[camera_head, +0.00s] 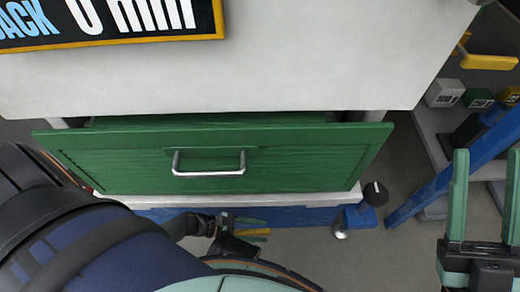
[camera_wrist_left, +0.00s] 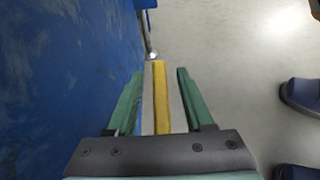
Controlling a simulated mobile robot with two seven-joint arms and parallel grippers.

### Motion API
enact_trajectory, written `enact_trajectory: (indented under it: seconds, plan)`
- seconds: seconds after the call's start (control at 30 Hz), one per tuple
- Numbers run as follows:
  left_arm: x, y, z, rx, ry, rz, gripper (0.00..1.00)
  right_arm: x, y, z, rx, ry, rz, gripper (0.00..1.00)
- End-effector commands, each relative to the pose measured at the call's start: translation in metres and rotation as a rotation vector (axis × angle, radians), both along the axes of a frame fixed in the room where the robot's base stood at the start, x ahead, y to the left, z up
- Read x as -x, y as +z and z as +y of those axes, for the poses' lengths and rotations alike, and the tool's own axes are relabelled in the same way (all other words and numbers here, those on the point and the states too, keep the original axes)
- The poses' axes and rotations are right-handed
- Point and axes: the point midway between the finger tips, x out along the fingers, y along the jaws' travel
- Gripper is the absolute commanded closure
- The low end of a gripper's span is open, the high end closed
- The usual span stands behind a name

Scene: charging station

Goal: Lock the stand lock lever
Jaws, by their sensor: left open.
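My right gripper (camera_head: 484,205) is open and empty at the lower right.
The green drawer (camera_head: 290,160) with its metal handle (camera_head: 209,172) juts out above the left gripper. A black-knobbed foot (camera_head: 374,194) stands at the stand's right corner. A blue panel (camera_wrist_left: 60,80) runs close along the gripper's left; pale floor (camera_wrist_left: 225,60) lies open to its right.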

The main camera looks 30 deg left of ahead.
Motion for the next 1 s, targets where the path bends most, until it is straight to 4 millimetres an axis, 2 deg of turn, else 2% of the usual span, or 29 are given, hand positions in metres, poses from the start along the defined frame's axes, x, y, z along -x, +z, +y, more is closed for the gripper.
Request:
enact_trajectory:
  seconds: [0.1,0.37,0.83,1.0]
  plan:
    - [-0.0037,-0.0035,-0.0066,0.000,-0.001,0.000,0.47,-0.0001,-0.0036,0.0004,0.002,-0.001,0.001,0.50]
    - [-0.0044,-0.0032,-0.0078,0.000,-0.001,0.000,0.47,-0.0002,-0.0033,0.0005,0.003,-0.002,0.002,0.50]
    - [-0.0043,-0.0032,-0.0075,0.000,-0.001,0.000,0.98,-0.0003,-0.0034,0.0004,0.002,-0.001,0.002,0.50]
    - [-0.0041,-0.0032,-0.0075,0.000,-0.001,0.000,1.00,-0.0003,-0.0034,0.0004,0.002,-0.001,0.002,0.50]
